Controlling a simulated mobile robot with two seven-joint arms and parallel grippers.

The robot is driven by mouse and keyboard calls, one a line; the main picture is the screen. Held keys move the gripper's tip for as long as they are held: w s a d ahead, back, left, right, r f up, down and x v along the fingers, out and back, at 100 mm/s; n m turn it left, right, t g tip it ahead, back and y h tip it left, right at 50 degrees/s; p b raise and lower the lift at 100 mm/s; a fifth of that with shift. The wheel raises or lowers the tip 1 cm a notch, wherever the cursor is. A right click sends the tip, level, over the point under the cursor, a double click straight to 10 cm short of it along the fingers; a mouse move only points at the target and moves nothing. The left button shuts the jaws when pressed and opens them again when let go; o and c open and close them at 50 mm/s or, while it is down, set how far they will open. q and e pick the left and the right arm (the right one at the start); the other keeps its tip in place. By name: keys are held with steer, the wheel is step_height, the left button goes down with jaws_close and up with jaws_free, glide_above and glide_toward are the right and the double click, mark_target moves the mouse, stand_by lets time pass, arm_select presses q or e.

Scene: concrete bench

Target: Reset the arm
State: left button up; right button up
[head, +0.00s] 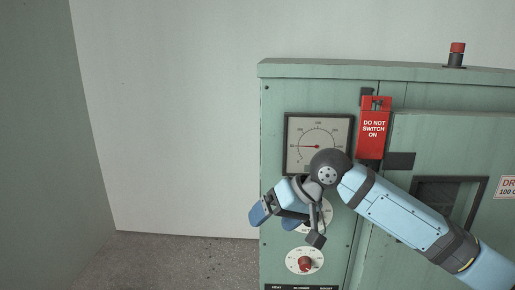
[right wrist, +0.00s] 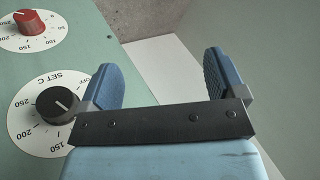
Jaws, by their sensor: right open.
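My right arm (head: 405,220) reaches in from the lower right, across the front of a green control cabinet (head: 275,100). My right gripper (head: 275,217) is at the cabinet's left edge, pointing down-left. In the right wrist view the gripper (right wrist: 160,78) has its two blue fingers wide apart with nothing between them. A black knob on a white "SET C" dial (right wrist: 58,105) lies just left of the fingers there. In the head view the arm and gripper partly hide this dial. My left gripper is not in view.
A gauge (head: 300,125) is above the gripper, partly covered by the wrist. A red-knob dial (head: 305,263) is below it. A red "DO NOT SWITCH ON" tag (head: 373,135) hangs above the arm. A red-topped fitting (head: 457,50) stands on the cabinet. Left of the cabinet is open room.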

steer(key=s+d+f+m+t+y, duration=0.1)
steer(key=s+f+t, duration=0.2)
steer(key=f, duration=0.9)
steer(key=s+f+m+t+y, duration=0.1)
steer(key=s+f+t, duration=0.2)
steer(key=f, duration=0.9)
steer(key=s+d+f+t+h, duration=0.1)
steer(key=s+d+f+h, duration=0.2)
steer(key=s+d+f, duration=0.5)
steer(key=s+d+f+t+h, duration=0.1)
steer(key=s+d+f+h, duration=0.2)
steer(key=s+d+f, duration=0.4)
steer(key=s+f, duration=0.3)
steer(key=s, duration=0.4)
steer(key=shift+d+f+t+h, duration=0.2)
steer(key=shift+d+t+h, duration=0.1)
steer(key=shift+d+t, duration=0.1)
steer(key=shift+w, duration=0.1)
